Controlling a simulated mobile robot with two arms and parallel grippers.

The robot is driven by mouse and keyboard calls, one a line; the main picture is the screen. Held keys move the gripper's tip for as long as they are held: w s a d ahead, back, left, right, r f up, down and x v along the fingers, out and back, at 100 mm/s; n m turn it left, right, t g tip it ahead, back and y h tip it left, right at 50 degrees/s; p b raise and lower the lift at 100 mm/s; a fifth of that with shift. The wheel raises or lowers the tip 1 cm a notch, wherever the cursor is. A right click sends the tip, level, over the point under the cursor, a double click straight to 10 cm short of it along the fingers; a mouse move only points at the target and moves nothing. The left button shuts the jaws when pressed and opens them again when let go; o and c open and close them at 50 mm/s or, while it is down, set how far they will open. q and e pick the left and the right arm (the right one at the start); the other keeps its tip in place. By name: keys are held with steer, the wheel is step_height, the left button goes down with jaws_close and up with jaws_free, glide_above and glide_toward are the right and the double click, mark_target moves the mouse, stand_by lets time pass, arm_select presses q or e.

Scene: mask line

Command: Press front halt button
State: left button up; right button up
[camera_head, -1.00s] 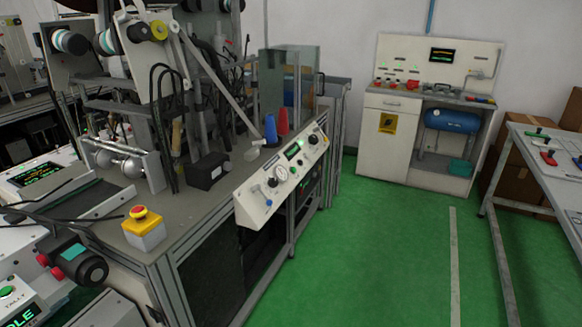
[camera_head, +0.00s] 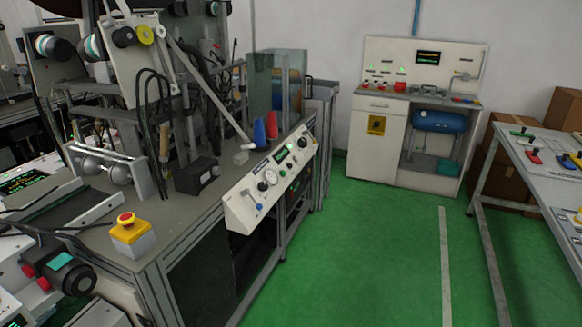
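A red mushroom-shaped halt button (camera_head: 126,219) sits on a yellow and white box (camera_head: 132,236). The box stands at the near front corner of the grey machine table (camera_head: 195,218), left of the middle of the head view. Nothing covers the button from here. I see no gripper of mine in this view, so neither gripper is seen near the button.
A white control panel (camera_head: 270,180) with gauge and knobs juts from the machine's front edge. A white workbench (camera_head: 380,135) stands at the back wall. A table (camera_head: 535,170) with coloured parts is at right. Green floor (camera_head: 370,255) between is clear.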

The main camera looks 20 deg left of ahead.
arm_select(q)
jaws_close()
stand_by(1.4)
